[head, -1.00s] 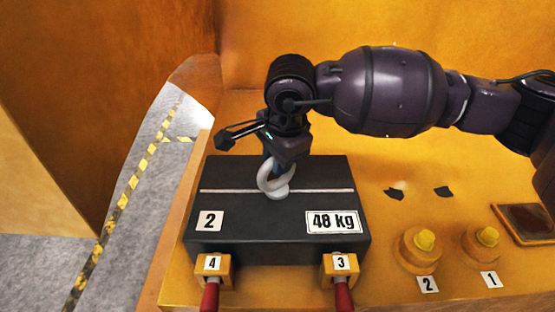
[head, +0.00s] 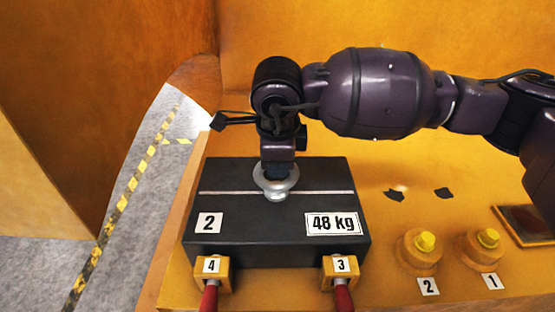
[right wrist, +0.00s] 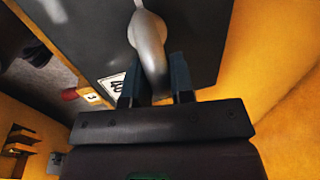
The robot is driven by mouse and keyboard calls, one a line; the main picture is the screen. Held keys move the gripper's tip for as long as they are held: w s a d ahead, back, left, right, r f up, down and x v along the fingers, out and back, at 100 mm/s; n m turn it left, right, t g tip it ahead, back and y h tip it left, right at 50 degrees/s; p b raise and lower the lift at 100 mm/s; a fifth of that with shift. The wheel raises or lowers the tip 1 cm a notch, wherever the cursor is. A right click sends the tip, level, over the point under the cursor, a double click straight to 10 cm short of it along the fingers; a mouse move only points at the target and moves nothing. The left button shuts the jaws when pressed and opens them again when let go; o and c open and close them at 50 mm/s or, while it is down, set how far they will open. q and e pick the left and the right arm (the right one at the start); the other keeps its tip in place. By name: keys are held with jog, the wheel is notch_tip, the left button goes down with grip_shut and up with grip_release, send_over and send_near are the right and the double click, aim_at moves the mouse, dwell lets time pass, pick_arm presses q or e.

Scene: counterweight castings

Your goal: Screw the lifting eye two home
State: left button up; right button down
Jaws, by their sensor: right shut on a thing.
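The lifting eye (head: 276,188) is a pale grey metal ring standing upright at the middle of the black casting (head: 265,230), which bears the labels 2 and 48 kg. My right gripper (head: 277,172) comes down on it from above and is shut on its ring. In the right wrist view the ring (right wrist: 149,45) passes between the two blue-grey fingers of the right gripper (right wrist: 157,88). The eye's shank and thread are hidden, so I cannot tell whether its collar is seated on the casting. My left gripper is not in view.
Two red-handled clamps in wooden blocks, labelled 4 (head: 212,272) and 3 (head: 341,270), stand at the casting's front edge. Yellow-topped round holders labelled 2 (head: 420,252) and 1 (head: 484,248) stand to the right. Small dark scraps (head: 394,195) lie on the bench.

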jog(key=shift+r, duration=0.15)
jog(key=c, duration=1)
grip_release()
jog(key=shift+c, duration=0.2)
jog(key=shift+o, duration=0.2)
jog(key=shift+s+r, duration=0.1)
jog(key=shift+r, duration=0.2)
notch_tip(320, 180, up, 10)
jog(key=s, duration=0.2)
jog(key=shift+f, duration=0.1)
